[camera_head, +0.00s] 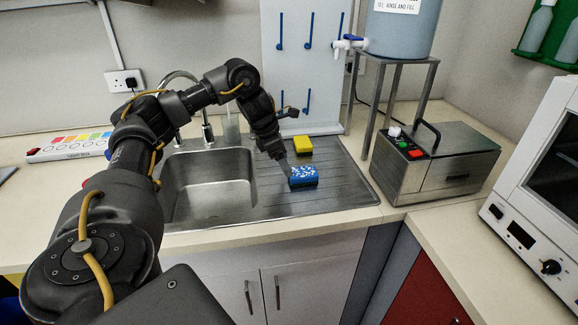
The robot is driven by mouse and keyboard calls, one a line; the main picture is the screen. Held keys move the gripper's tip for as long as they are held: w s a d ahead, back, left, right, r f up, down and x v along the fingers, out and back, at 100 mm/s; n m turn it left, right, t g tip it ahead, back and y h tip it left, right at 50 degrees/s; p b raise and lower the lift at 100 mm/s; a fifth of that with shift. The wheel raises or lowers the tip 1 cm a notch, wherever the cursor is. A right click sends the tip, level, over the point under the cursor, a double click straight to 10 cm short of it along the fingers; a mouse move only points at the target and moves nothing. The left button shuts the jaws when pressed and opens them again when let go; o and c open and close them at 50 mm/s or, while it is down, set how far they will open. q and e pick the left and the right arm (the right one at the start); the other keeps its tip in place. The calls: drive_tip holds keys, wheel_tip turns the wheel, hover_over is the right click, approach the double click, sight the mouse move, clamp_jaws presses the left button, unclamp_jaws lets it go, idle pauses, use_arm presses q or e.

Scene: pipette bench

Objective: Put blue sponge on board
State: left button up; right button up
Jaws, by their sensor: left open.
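The blue sponge (304,177), with a white-flecked top, rests on the ribbed metal drainboard (340,195) to the right of the sink basin. My left gripper (285,163) comes down from the upper left and is open, with its tip close by the sponge's left side. Whether the fingers touch the sponge or stand around it cannot be told from this view. A white upright board (270,60) with blue hooks stands behind the drainboard. My right gripper is not in view.
A yellow sponge (303,145) lies just behind the blue one. The sink basin (212,190) and its tap (207,130) are to the left. A metal stand (430,85) with a tank and a steel box (450,165) are to the right. The drainboard's front right is clear.

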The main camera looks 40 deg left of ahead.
use_arm(q)
drive_tip(key=p+v, duration=0.2)
drive_tip(key=v, duration=0.4)
drive_tip(key=shift+r+p, duration=0.25)
drive_tip(key=shift+p, duration=0.05)
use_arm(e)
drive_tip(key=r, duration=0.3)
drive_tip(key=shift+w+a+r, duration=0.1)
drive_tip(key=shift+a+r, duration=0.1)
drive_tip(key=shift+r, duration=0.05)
use_arm(q)
drive_tip(key=shift+s, duration=0.1)
drive_tip(key=shift+r, duration=0.1)
